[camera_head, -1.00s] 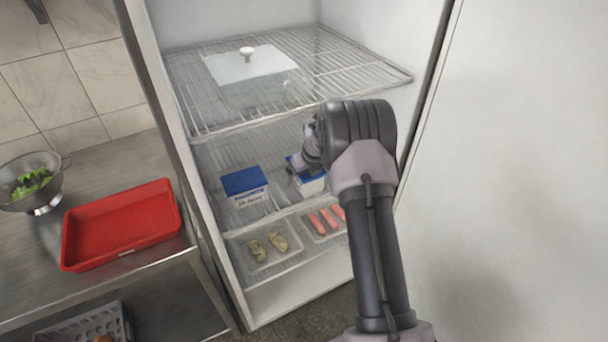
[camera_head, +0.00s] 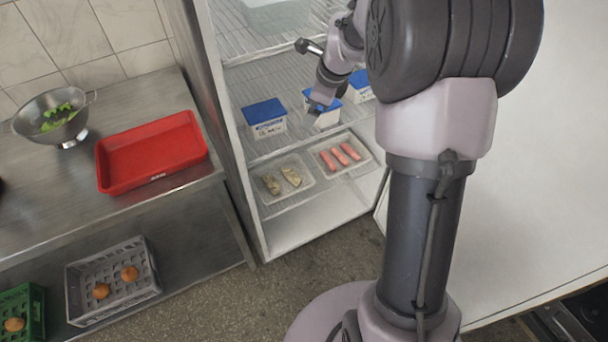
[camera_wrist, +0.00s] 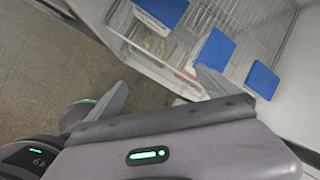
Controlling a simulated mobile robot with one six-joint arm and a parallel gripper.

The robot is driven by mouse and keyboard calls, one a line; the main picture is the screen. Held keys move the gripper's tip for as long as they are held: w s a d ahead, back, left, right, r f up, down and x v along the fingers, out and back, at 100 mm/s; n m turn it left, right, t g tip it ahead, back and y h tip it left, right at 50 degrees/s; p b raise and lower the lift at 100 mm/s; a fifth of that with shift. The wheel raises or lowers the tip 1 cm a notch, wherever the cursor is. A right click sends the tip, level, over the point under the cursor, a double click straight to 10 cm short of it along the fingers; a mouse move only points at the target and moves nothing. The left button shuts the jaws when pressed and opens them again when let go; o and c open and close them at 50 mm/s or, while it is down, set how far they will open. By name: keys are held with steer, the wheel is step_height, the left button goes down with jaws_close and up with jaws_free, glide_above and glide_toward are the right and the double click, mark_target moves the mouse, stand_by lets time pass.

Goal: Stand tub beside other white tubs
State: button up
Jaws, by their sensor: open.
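Three white tubs with blue lids stand upright in a row on a wire shelf of the open fridge. In the head view these are the left tub (camera_head: 266,118), the middle tub (camera_head: 325,112) and the right tub (camera_head: 359,87), partly hidden by my arm. The wrist view also shows the left lid (camera_wrist: 163,9), the middle lid (camera_wrist: 214,50) and the right lid (camera_wrist: 262,80). My gripper (camera_head: 318,104) is open and empty at the front of the middle tub. One finger shows close to that tub in the wrist view; I cannot tell if it touches.
Below the tubs lie a tray of pale pieces (camera_head: 282,181) and a tray of pink pieces (camera_head: 340,154). A glass container sits on the shelf above. A counter with a red tray (camera_head: 152,152) and colander (camera_head: 52,120) stands left. Floor (camera_head: 225,292) before the fridge is clear.

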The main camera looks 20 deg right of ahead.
steer(key=s+a+r+n, duration=0.5)
steer(key=s+a+r, duration=0.2)
steer(key=s+a+r+n, duration=0.1)
steer(key=s+a+n, duration=0.2)
steer(key=s+n, duration=0.2)
steer(key=s+a+n, duration=0.4)
steer(key=s+n, duration=0.2)
steer(key=s, duration=0.4)
steer(key=s+a+r+n+y, duration=0.1)
steer(key=s+a+n, duration=0.3)
steer(key=s, duration=0.4)
steer(key=shift+s+r+n+t, duration=0.35)
steer(key=shift+n+t, duration=0.05)
steer(key=shift+n, duration=0.4)
